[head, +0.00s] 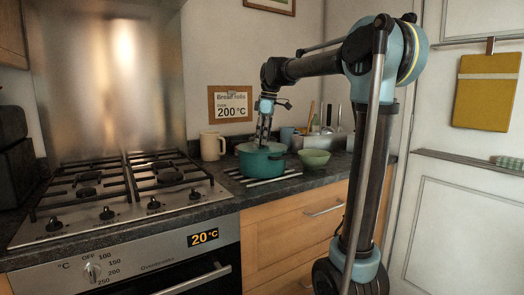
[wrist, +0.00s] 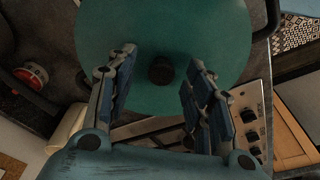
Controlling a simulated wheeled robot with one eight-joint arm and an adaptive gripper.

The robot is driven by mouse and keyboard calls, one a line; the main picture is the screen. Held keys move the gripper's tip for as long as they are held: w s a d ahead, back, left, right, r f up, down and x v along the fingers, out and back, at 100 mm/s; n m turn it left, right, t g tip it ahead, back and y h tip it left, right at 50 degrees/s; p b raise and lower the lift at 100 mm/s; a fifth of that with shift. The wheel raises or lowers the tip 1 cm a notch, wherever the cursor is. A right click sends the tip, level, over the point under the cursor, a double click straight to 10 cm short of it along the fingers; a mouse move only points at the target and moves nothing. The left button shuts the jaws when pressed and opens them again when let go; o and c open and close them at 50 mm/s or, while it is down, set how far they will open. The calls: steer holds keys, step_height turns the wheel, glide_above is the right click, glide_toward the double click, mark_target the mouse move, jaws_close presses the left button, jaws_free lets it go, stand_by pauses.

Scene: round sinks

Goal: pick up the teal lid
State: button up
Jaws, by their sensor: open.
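The teal lid (wrist: 165,30) fills the upper middle of the wrist view, with a dark round knob (wrist: 161,70) at its centre. In the head view the lid (head: 258,147) sits on a teal pot (head: 261,164) on the counter right of the hob. My gripper (wrist: 156,70) is open, with one blue-padded finger on each side of the knob and a gap on both sides. In the head view my gripper (head: 264,139) points down over the lid. Whether the fingertips touch the lid cannot be told.
A green bowl (head: 314,158) stands close to the pot's right, and a cream mug (head: 212,146) stands behind on the left. The pot is on a striped trivet (head: 272,179). A gas hob (head: 110,184) lies to the left. Utensils and a blue cup (head: 287,135) are behind.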

steer(key=shift+f, duration=0.3)
steer(key=shift+c, duration=0.6)
jaws_close()
step_height(320, 180, up, 10)
